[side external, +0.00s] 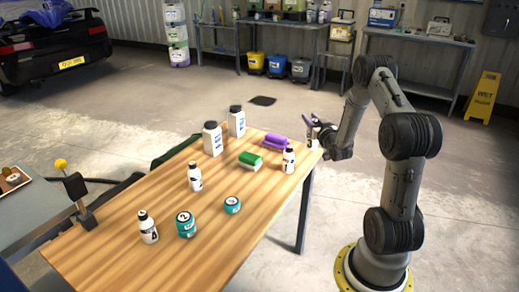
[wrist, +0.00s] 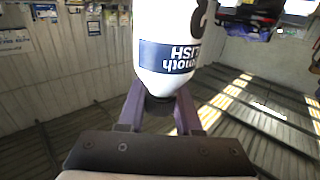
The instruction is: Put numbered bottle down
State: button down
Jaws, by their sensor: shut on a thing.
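My gripper (wrist: 159,100) is shut on a white bottle (wrist: 165,20) with a blue label and a dark numeral partly cut off at the frame's top. The purple fingers close around its dark cap end, and the label text reads upside down in the wrist view. In the side view my gripper (side external: 314,124) is at the table's right end, with the held bottle (side external: 311,143) small and partly hidden there. I cannot tell its gap to the tabletop. Other small black-capped bottles stand upright on the wooden table (side external: 110,260): one near my gripper (side external: 289,161), one mid-table (side external: 194,177), one at front left (side external: 148,228).
Two larger white bottles (side external: 212,139) (side external: 236,121) stand at the table's back. A green brush (side external: 250,160) and a purple one (side external: 275,141) lie near my gripper. Two teal tins (side external: 186,225) (side external: 232,205) stand in front. The front right tabletop is clear.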

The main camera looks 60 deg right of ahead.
jog(key=w+d+f, duration=0.8)
jog(key=d+f, duration=0.3)
jog(key=f, duration=0.1)
jog(key=shift+w+f, duration=0.2)
jog(key=shift+f, duration=0.2)
jog(key=shift+f, duration=0.2)
jog(key=c, duration=0.6)
grip_release()
jog(key=shift+r, duration=0.1)
